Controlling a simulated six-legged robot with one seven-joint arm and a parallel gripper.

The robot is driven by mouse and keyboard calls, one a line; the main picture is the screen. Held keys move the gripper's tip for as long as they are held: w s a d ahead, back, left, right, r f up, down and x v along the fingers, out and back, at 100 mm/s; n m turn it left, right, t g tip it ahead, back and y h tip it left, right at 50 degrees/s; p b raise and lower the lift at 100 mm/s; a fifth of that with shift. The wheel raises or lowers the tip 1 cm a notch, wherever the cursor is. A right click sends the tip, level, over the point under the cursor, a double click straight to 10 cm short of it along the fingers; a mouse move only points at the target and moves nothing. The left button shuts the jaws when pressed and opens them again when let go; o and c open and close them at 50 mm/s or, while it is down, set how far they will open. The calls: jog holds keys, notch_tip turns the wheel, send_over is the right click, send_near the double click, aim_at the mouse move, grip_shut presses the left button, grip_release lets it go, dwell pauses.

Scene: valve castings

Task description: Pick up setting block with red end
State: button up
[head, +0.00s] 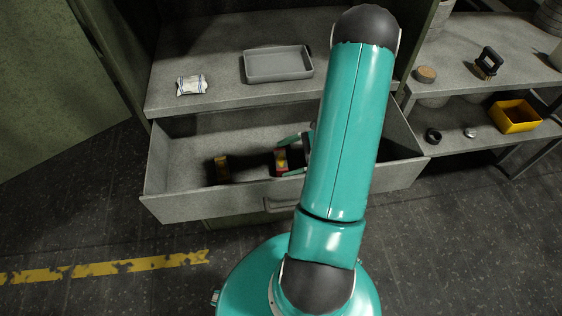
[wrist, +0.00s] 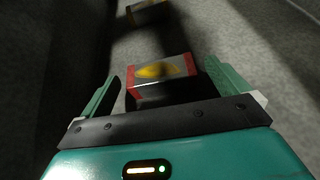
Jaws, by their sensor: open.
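A block with red at its ends and a yellow mark on its pale top (wrist: 160,72) lies in the open drawer (head: 190,208). It also shows in the head view (head: 281,160), close to my gripper. My gripper (wrist: 162,84) is open, with one green finger on each side of this block. I cannot tell whether the fingers touch it. The block's near side is dark and its lower part is hidden by my gripper. A second, dark and yellowish block (head: 222,168) lies further left in the drawer. It shows at the top of the wrist view (wrist: 148,12), apart from my fingers.
The drawer's walls stand around both blocks. Above it, a counter holds a grey tray (head: 278,64) and a white and blue packet (head: 192,85). At right, shelves hold a yellow bin (head: 515,116), a dark ring (head: 433,135) and a black clamp-like part (head: 489,62).

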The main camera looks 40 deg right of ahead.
aim_at(282, 159)
jog(key=x, duration=0.4)
jog(key=shift+w+a, duration=0.15)
jog(key=c, duration=1.6)
jog(key=shift+r, duration=0.1)
